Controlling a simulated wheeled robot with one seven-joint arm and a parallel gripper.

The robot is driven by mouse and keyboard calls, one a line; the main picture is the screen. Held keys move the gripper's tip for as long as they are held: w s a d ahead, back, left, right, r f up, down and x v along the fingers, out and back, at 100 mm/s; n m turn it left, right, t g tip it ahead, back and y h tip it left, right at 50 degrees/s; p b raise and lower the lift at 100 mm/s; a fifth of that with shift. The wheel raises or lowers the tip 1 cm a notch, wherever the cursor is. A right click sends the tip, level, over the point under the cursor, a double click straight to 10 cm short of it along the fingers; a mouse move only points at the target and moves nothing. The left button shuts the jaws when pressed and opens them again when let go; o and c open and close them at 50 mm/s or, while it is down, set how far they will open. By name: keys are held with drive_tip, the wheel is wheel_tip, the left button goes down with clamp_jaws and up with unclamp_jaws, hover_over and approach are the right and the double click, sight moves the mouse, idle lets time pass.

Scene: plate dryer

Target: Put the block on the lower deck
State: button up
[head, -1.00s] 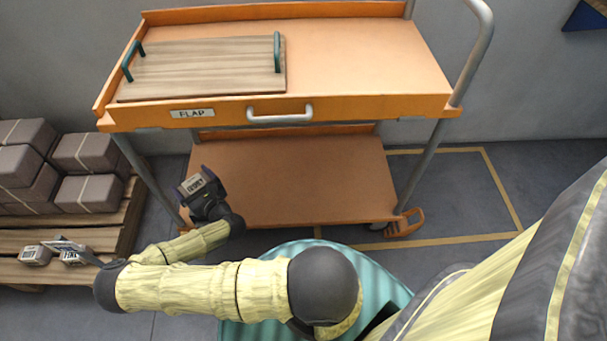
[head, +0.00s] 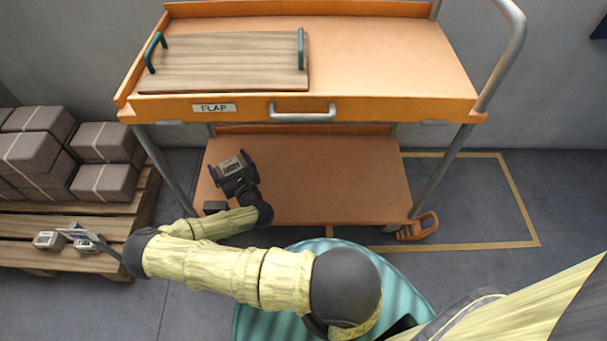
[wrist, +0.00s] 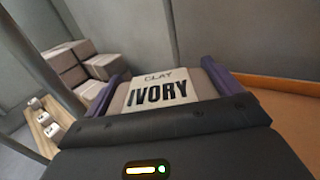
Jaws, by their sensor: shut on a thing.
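My gripper (head: 236,174) is shut on a pale block (head: 232,166), seen at the left part of the cart's lower deck (head: 335,180). In the wrist view the block (wrist: 165,90) sits between the two purple jaws, with "CLAY IVORY" printed on its upward face. The lower deck is a flat orange-brown board beneath the upper deck (head: 390,60). In the head view the block shows over the deck's left end, below the upper deck's front edge. I cannot tell whether it touches the deck.
The upper deck carries a wooden board (head: 220,65) with green handles. Its front bears a "FLAP" label (head: 214,107) and a handle (head: 302,113). Cart legs (head: 165,170) flank the lower deck. A pallet (head: 115,228) with brown parcels stands left. The lower deck's right part is clear.

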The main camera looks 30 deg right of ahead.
drive_tip(key=s+d+f+m+g+h+b, duration=0.2)
drive_tip(key=d+f+m+g+h+b, duration=0.2)
drive_tip(key=d+h, duration=0.3)
drive_tip(key=s+d+f+m+g+h+b, duration=0.2)
drive_tip(key=d+f+m+g+h+b, duration=0.2)
drive_tip(key=d+m+h, duration=0.3)
drive_tip(key=shift+d+f+h+b, duration=0.3)
drive_tip(key=shift+d+f+b, duration=0.55)
drive_tip(key=shift+d+b, duration=0.1)
wheel_tip(320, 180, down, 6)
drive_tip(key=b, duration=0.4)
drive_tip(key=shift+f, duration=0.1)
wheel_tip(320, 180, down, 4)
drive_tip(key=b, duration=0.2)
drive_tip(key=shift+b, duration=0.3)
